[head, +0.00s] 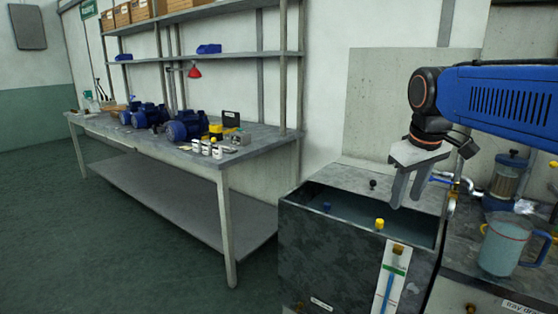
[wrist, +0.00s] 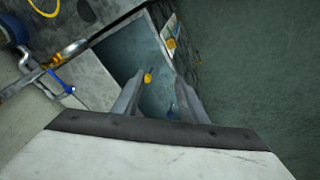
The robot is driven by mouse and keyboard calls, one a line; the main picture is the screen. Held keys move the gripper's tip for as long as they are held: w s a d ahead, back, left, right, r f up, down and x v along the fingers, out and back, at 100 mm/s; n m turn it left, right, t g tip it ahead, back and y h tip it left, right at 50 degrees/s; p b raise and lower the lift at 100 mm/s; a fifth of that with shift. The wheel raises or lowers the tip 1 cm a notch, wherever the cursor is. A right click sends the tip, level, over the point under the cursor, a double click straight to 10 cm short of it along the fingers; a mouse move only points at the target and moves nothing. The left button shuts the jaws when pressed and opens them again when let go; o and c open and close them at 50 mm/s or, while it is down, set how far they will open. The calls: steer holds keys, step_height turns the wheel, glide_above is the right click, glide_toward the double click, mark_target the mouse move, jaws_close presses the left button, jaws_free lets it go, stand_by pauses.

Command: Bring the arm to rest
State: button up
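My blue arm (head: 505,98) reaches in from the right in the head view. My grey gripper (head: 408,196) points down over the right part of an open tank (head: 330,245). It hangs above the tank, clear of the rim as far as I can tell. In the wrist view its two fingers (wrist: 158,105) stand apart with nothing between them. The tank interior (wrist: 155,75) shows beyond the fingertips.
A jug (head: 502,248) stands on the counter at the right, near a clear cylinder (head: 508,175) and pipes. Yellow and dark knobs top the tank. A workbench (head: 225,165) with blue pumps (head: 185,126) stands left. The floor (head: 110,240) at left is clear.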

steer(key=s+f+m+t, duration=0.1)
steer(key=s+f+m, duration=0.3)
steer(key=s+f, duration=1.4)
steer(key=shift+s+a+f+y, duration=0.25)
steer(key=shift+s+a, duration=0.2)
steer(key=shift+s, duration=0.45)
steer(key=shift+r, duration=0.1)
